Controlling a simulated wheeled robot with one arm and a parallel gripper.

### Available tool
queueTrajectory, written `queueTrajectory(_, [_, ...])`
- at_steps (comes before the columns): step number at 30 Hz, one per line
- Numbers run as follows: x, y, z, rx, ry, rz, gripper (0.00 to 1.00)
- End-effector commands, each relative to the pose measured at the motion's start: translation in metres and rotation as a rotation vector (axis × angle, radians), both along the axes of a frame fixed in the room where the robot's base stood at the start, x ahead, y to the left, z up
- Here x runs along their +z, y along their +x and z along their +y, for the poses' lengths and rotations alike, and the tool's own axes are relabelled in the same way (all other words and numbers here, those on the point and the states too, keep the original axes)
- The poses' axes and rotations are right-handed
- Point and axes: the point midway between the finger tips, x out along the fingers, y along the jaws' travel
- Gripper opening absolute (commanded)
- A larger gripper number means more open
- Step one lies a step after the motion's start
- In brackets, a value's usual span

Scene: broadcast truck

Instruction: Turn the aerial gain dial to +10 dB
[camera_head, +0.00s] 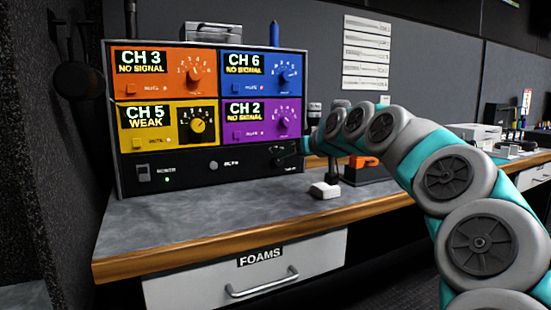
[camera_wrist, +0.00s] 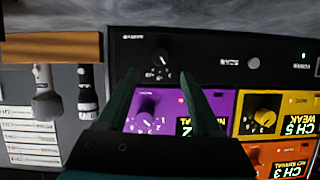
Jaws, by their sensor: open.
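A rack unit with four coloured channel panels has a black bottom panel (camera_head: 210,172). A small black dial (camera_head: 278,160) sits at the right end of that panel; its label is too small to read, so I cannot confirm it is the aerial gain dial. The wrist view is upside down and shows this dial (camera_wrist: 160,62) with a white pointer mark and tiny scale marks that I cannot read. My gripper (camera_wrist: 160,78) is open and empty. Its two fingers straddle the dial's line of sight in the wrist view; whether they touch it is unclear.
The orange CH 3 and blue CH 6 panels read NO SIGNAL; the yellow CH 5 panel (camera_head: 150,125) reads WEAK. The purple CH 2 panel (camera_head: 245,118) lies directly above the dial. A small white block (camera_head: 324,190) stands on the grey worktop (camera_head: 190,225), whose front is clear.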

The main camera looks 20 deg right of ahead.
Motion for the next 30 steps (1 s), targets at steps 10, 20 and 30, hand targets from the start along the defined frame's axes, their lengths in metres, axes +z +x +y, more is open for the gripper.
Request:
queueTrajectory(10, [-0.017,0.040,0.004,0.003,0.001,0.005,0.67])
queueTrajectory(20, [-0.029,0.069,0.006,0.002,0.000,0.003,0.67])
queueTrajectory(30, [-0.029,0.069,0.005,0.001,0.000,0.002,0.51])
